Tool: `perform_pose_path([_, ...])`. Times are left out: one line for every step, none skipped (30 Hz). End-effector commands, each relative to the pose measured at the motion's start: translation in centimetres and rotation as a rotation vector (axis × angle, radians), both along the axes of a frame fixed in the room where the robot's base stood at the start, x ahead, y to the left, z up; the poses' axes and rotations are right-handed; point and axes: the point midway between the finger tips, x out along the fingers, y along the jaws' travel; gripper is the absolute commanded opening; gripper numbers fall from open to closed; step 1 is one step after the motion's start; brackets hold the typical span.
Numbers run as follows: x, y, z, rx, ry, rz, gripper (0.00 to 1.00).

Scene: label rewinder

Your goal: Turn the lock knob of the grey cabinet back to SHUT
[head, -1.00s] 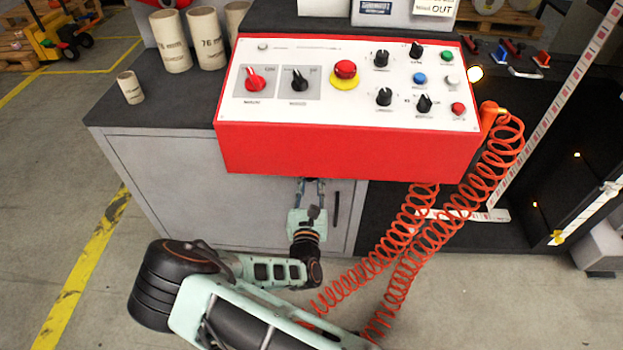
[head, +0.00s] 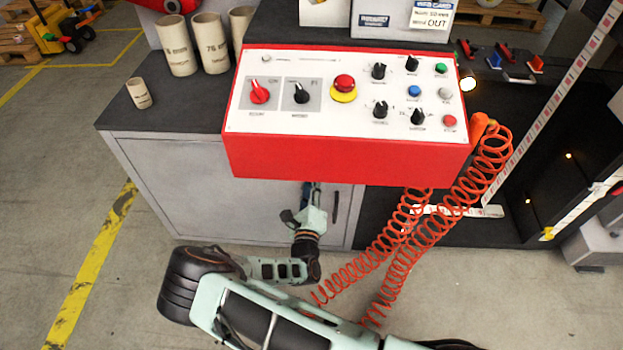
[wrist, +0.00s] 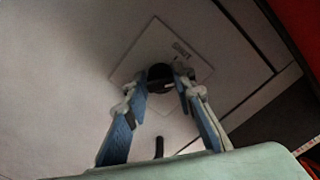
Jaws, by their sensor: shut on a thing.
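The grey cabinet (head: 215,195) stands under the red control box. In the wrist view its door carries a pale square plate (wrist: 135,63) marked SHUT, with the dark round lock knob (wrist: 160,71) in its middle. My gripper (head: 313,187) reaches up to the door just below the red box, which hides the knob in the head view. In the wrist view my gripper's fingers (wrist: 165,88) are on either side of the knob and shut on it. The knob's pointing direction is too dark and covered to read.
The red control box (head: 300,157) overhangs close above my gripper. Orange coiled cables (head: 395,250) hang to the right of my arm. A dark vertical handle (head: 335,207) sits just right of the gripper.

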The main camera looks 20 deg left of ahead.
Motion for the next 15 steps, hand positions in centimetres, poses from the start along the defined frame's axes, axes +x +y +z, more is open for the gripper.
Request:
perform_pose_path([0.02, -0.1, 0.09, -0.045, -0.01, -0.001, 0.0])
perform_pose_path([0.03, -0.08, 0.08, -0.073, -0.017, -0.001, 0.0])
perform_pose_path([0.02, -0.04, 0.05, -0.11, -0.026, 0.0, 0.0])
perform_pose_path([0.02, -0.03, 0.04, -0.137, -0.033, 0.0, 0.0])
perform_pose_path([0.01, -0.01, 0.02, -0.164, -0.039, 0.0, 0.0])
perform_pose_path([0.0, -0.01, 0.01, -0.199, -0.048, 0.0, 0.0])
perform_pose_path([0.0, -0.01, -0.01, -0.226, -0.054, 0.0, 0.0])
perform_pose_path([-0.01, -0.01, -0.03, -0.252, -0.06, -0.001, 0.0])
perform_pose_path([0.0, -0.04, -0.07, -0.286, -0.068, -0.001, 0.0])
perform_pose_path([-0.01, -0.05, -0.09, -0.31, -0.074, -0.001, 0.0])
perform_pose_path([-0.01, -0.06, -0.11, -0.335, -0.079, -0.002, 0.0])
perform_pose_path([-0.01, -0.06, -0.13, -0.366, -0.087, -0.002, 0.0])
perform_pose_path([0.0, -0.06, -0.14, -0.386, -0.092, -0.001, 0.0])
perform_pose_path([0.0, -0.06, -0.14, -0.408, -0.097, -0.001, 0.0])
perform_pose_path([0.01, -0.04, -0.14, -0.434, -0.104, -0.001, 0.0])
